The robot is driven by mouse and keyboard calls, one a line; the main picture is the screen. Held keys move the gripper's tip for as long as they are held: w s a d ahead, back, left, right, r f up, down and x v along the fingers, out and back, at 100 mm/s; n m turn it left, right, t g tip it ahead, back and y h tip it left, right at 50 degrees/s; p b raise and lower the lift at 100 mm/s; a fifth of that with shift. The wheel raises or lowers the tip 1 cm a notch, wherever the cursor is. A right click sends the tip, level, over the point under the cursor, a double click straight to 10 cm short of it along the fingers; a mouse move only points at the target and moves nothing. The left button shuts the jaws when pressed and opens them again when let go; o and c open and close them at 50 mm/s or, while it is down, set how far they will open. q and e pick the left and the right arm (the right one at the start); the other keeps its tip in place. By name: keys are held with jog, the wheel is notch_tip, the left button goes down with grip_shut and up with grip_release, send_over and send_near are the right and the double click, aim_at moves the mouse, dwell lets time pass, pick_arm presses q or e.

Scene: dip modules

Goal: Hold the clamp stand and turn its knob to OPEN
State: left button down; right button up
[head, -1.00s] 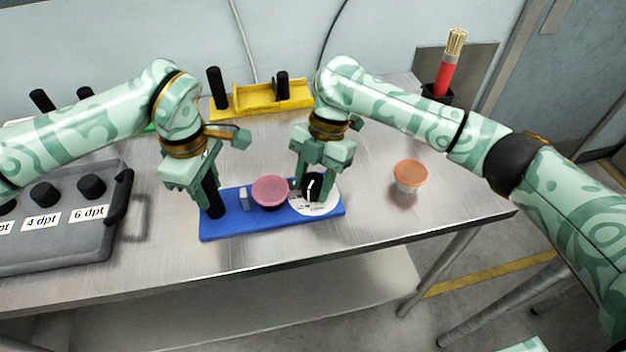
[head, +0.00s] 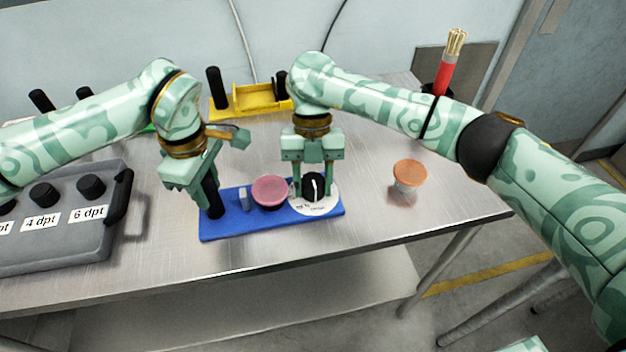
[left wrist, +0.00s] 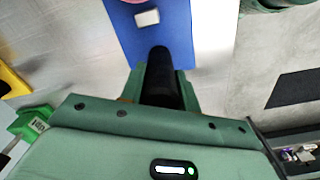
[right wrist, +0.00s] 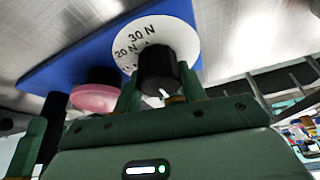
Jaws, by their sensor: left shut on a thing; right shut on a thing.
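The clamp stand is a blue base (head: 250,224) with a black upright handle (head: 211,192) at its left end, a small grey block, a pink round piece (head: 270,191) and a black knob (head: 318,187) on a white dial (head: 325,206). My left gripper (head: 207,200) is shut on the black handle, which also stands between its fingers in the left wrist view (left wrist: 160,75). My right gripper (head: 313,190) is shut on the knob; the right wrist view shows the knob (right wrist: 158,68) between the fingers. The dial shows "30 N" and "20 N"; the OPEN mark is not readable.
An orange-topped cup (head: 409,176) stands to the right. A grey case with labelled knobs (head: 70,235) is at the left. The table's front edge is close to the base.

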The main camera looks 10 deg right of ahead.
dwell(0.4)
jog(key=o, duration=1)
jog(key=shift+r, duration=0.1)
jog(key=v, duration=1.2)
jog(key=shift+s, duration=0.1)
pick_arm(q)
jog(key=c, duration=0.9)
grip_release()
jog(key=shift+c, duration=0.2)
